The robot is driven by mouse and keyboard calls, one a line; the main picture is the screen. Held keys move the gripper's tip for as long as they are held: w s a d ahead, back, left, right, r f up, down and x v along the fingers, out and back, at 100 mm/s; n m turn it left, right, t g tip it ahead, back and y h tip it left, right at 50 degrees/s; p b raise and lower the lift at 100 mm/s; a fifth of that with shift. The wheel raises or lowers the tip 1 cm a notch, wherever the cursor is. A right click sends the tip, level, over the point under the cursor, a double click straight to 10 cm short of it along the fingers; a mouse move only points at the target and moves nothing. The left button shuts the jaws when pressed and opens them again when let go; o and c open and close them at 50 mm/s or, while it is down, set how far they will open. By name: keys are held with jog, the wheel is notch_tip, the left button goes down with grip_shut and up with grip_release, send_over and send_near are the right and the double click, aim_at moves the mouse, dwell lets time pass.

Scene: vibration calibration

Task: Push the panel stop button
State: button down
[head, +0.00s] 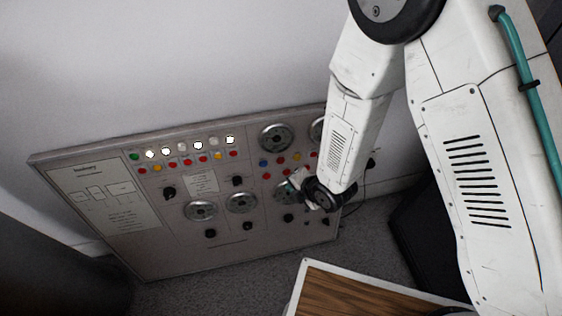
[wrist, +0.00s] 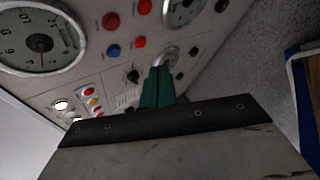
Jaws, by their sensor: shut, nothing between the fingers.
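The control panel (head: 130,245) is a grey board against the wall in the head view, with rows of coloured buttons, lamps, knobs and round gauges. My gripper (head: 293,185) is at the panel's right part, over the lower gauges. In the wrist view, my gripper (wrist: 162,70) shows two dark green fingers shut together and empty, with a gauge behind the tips. Red buttons (wrist: 138,41) and a blue button (wrist: 112,50) lie left of and above the fingertips there. I cannot read which button is the stop. Whether the fingertips touch the panel cannot be told.
Black knobs (wrist: 133,76) and a large dial (wrist: 42,42) are close to the fingers. A wood-topped piece (head: 350,292) stands at the bottom of the head view. Grey carpet (head: 230,285) lies open before the panel. My arm hides the panel's upper right.

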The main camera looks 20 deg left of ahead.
jog(key=shift+a+f, duration=0.1)
dwell(0.3)
jog(key=w+a+f, duration=0.1)
jog(key=w+a, duration=0.3)
jog(key=w, duration=0.3)
jog(key=shift+a+f, duration=0.2)
jog(key=shift+f, duration=0.15)
jog(key=shift+w, duration=0.2)
dwell(1.7)
jog(key=shift+w+a+f, duration=0.1)
jog(key=shift+w+a, duration=0.1)
jog(key=shift+w, duration=0.05)
jog(key=shift+w+a, duration=0.2)
jog(key=shift+w, duration=0.15)
dwell(0.6)
jog(key=shift+s, duration=0.1)
jog(key=shift+s+d, duration=0.45)
jog(key=shift+s, duration=0.15)
jog(key=shift+s, duration=0.1)
jog(key=shift+s+d+r, duration=0.2)
jog(key=shift+s+d, duration=0.2)
jog(key=shift+s, duration=0.25)
jog(key=shift+s+d+r, duration=0.2)
jog(key=shift+s+d, duration=0.25)
jog(key=shift+s, duration=0.25)
jog(key=shift+s+d+r, duration=0.2)
jog(key=shift+s+d, duration=0.2)
jog(key=shift+s, duration=0.25)
